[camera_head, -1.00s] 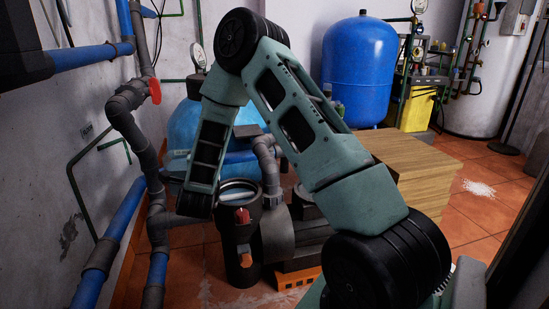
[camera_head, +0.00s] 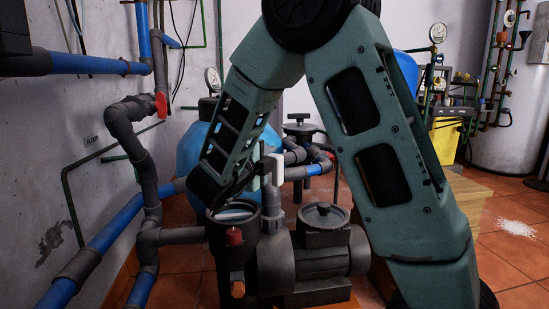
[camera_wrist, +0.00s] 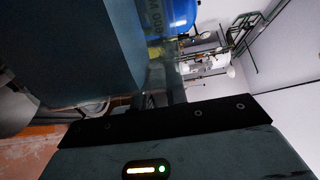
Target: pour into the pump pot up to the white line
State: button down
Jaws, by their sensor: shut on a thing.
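The pump pot (camera_head: 228,262) is a dark upright cylinder at the front of the pump in the head view. My gripper (camera_head: 245,182) is just above the pot's mouth, mostly hidden behind my wrist. In the wrist view it is shut on a clear vessel (camera_wrist: 157,22) with printed volume marks. The vessel's contents and tilt are not clear.
A lidded dark housing (camera_head: 324,216) stands right of the pot. Grey and blue pipes (camera_head: 115,225) run along the left wall. A light blue tank (camera_head: 195,150) is behind.

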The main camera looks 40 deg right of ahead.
jog(key=shift+a, duration=0.1)
notch_tip(320, 180, down, 3)
jog(key=shift+n+b, duration=0.3)
jog(key=shift+n, duration=0.4)
jog(key=shift+r+n, duration=0.4)
jog(key=shift+n, duration=0.45)
jog(key=shift+r+n, duration=0.35)
jog(key=shift+n, duration=0.5)
jog(key=shift+w, duration=0.1)
jog(key=shift+w+a+r+n+g+y, duration=0.15)
jog(key=shift+w+r+n, duration=0.15)
jog(key=shift+n, duration=0.6)
jog(key=shift+w+r+n+g+y, duration=0.2)
jog(key=shift+w+n, duration=0.15)
jog(key=shift+n, duration=0.55)
jog(key=shift+w+a+f+n+g, duration=0.1)
jog(key=shift+w+a+n+g, duration=0.05)
jog(key=shift+w+n, duration=0.55)
jog(key=shift+w+a+f+n+g, duration=0.1)
jog(key=shift+w+n, duration=0.25)
jog(key=shift+n, duration=0.55)
jog(key=shift+w+a+f+n, duration=0.1)
jog(key=shift+w+f+n, duration=0.1)
jog(key=shift+w+n, duration=0.25)
jog(key=shift+w+a+f+n, duration=0.1)
jog(key=shift+w+f+n, duration=0.1)
jog(key=shift+w+n, duration=0.2)
